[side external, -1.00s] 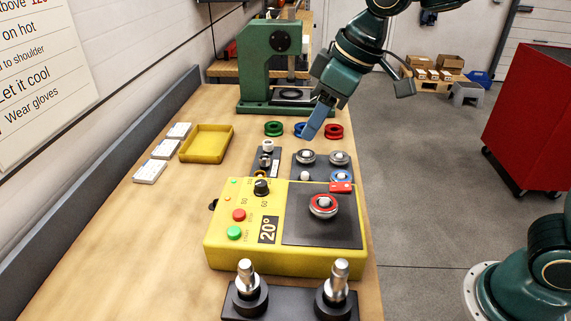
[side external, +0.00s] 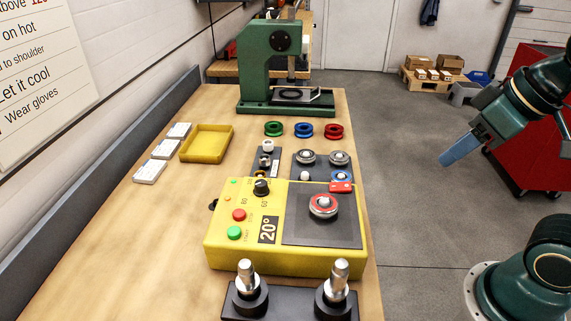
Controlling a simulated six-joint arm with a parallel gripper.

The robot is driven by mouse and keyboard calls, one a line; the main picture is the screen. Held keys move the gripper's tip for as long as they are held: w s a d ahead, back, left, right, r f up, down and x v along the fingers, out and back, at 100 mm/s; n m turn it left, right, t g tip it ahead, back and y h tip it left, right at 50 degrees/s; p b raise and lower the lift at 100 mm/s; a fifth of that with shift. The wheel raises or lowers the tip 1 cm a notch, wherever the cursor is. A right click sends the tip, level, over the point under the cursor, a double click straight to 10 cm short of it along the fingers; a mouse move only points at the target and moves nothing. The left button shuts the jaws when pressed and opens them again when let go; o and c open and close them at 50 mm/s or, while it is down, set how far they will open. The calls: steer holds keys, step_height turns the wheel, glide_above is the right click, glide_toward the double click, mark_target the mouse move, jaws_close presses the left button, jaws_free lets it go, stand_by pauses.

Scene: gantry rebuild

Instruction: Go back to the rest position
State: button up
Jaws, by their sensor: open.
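My gripper (side external: 460,150) is at the right of the side view, out past the bench's right edge and above the grey floor. Its blue fingers point down and to the left and are apart from everything on the bench. Nothing shows between them. The fingers overlap from this side, so the gap between them is hidden.
The wooden bench (side external: 110,235) carries a yellow heater box (side external: 265,265) with a red-ringed part on its plate, a green press (side external: 255,75), a yellow tray (side external: 228,143) and two posts in front. A red cabinet (side external: 545,160) stands behind my arm.

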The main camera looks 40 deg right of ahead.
steer(key=shift+s+d+f, duration=0.15)
steer(key=shift+s+f, duration=0.05)
steer(key=shift+s, duration=0.25)
